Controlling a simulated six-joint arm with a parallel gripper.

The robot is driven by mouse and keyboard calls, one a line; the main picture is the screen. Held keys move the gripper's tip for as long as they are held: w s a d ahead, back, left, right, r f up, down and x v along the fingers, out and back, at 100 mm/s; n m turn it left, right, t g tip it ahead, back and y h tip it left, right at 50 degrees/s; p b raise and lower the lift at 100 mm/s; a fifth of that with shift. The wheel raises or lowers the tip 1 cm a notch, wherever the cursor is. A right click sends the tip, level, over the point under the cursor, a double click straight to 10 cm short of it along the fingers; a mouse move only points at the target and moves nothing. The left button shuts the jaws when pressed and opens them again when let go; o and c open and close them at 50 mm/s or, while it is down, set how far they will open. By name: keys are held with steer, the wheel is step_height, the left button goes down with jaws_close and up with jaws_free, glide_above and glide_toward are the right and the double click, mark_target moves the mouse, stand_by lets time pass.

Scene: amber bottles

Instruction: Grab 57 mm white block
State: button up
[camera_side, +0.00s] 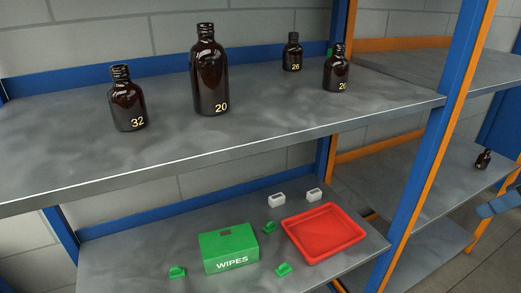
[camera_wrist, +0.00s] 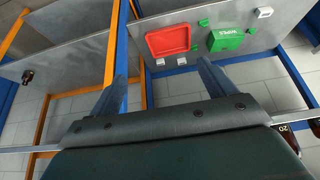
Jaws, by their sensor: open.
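Two small white blocks stand on the lower shelf behind the red tray, a left one (camera_side: 277,199) and a right one (camera_side: 314,194). They also show in the wrist view, beside the tray's edge, one on the left (camera_wrist: 160,61) and one on the right (camera_wrist: 181,60). I cannot tell which is 57 mm. My gripper (camera_wrist: 162,70) is open and empty, its two bluish fingers wide apart. It is well away from the blocks. A blue piece at the right edge of the side view may be part of it.
The lower shelf holds a red tray (camera_side: 323,232), a green wipes box (camera_side: 229,248) and several small green pieces (camera_side: 269,227). Amber bottles (camera_side: 210,72) stand on the upper shelf (camera_side: 170,145) above. A blue and orange post (camera_side: 428,150) rises at the shelf's right.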

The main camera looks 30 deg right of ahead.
stand_by(0.4)
steer(key=n+h, duration=0.1)
steer(key=h, duration=0.1)
glide_toward(279, 199)
steer(key=f, duration=0.1)
steer(key=d+f, duration=0.1)
steer(key=shift+w+d+f, duration=0.2)
steer(key=shift+d+f, duration=0.15)
steer(key=shift+w+m+t+y, duration=0.3)
steer(key=shift+w+t+y, duration=0.1)
steer(key=shift+w+y, duration=0.2)
steer(key=shift+w+r+y, duration=0.15)
steer(key=shift+w+y, duration=0.15)
steer(key=shift+y, duration=0.1)
